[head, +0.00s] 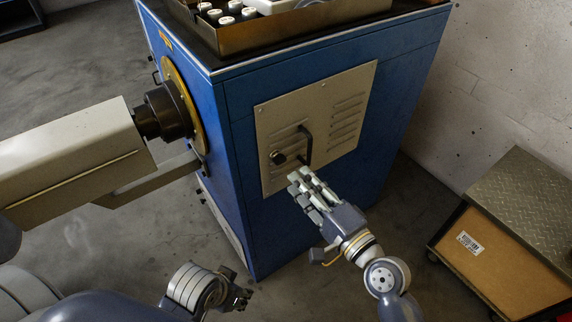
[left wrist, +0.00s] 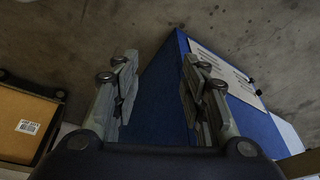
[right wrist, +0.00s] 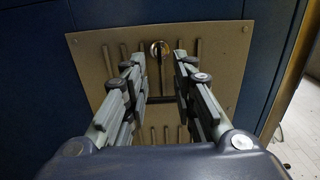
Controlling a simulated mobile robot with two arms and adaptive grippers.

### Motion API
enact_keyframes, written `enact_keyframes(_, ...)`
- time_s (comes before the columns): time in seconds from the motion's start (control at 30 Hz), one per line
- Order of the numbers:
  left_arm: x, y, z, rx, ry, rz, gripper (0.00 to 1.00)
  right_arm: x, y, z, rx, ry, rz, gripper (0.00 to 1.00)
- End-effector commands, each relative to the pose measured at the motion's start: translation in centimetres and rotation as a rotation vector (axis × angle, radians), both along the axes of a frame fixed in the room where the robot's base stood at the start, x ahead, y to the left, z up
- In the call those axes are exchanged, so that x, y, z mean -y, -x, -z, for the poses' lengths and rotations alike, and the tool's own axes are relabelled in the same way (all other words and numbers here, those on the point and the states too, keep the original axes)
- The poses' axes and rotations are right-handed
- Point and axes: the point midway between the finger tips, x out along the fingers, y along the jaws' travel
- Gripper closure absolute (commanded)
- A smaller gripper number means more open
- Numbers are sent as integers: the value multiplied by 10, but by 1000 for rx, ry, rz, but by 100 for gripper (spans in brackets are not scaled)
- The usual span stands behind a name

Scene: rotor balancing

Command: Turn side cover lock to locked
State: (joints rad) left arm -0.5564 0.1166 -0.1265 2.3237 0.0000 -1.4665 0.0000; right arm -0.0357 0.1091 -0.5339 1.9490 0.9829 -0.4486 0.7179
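The side cover (head: 335,97) is a beige louvred panel on the blue cabinet's side. Its lock (head: 278,158) is a small round dark knob near the panel's lower left in the head view. In the right wrist view the lock (right wrist: 160,48) looks like a shiny round piece with a thin bar running toward the black handle (right wrist: 160,100). The handle (head: 307,145) stands beside the lock. My right gripper (head: 302,178) is open and empty just in front of the panel, apart from the lock. My left gripper (head: 240,298) is open and empty, low and away from the cabinet.
The blue cabinet (head: 225,120) carries a tray (head: 290,38) with white-capped items on top. A dark shaft (head: 168,110) and beige beam (head: 75,155) project left. A metal-topped cart (head: 530,190) with an orange-brown side stands at right. Floor before the cabinet is clear.

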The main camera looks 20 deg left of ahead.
Motion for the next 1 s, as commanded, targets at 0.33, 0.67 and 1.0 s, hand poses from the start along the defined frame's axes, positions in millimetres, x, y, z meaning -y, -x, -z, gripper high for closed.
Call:
enact_keyframes(0.33,-1,5,-17,10,1,-1,60,-48,-39,1,2,1,1,75)
enact_keyframes(0.67,-1,8,-24,10,0,-2,60,-59,-47,1,1,2,1,75)
enact_keyframes(1.0,-1,7,-25,12,1,-2,60,-59,-46,1,0,3,2,100)
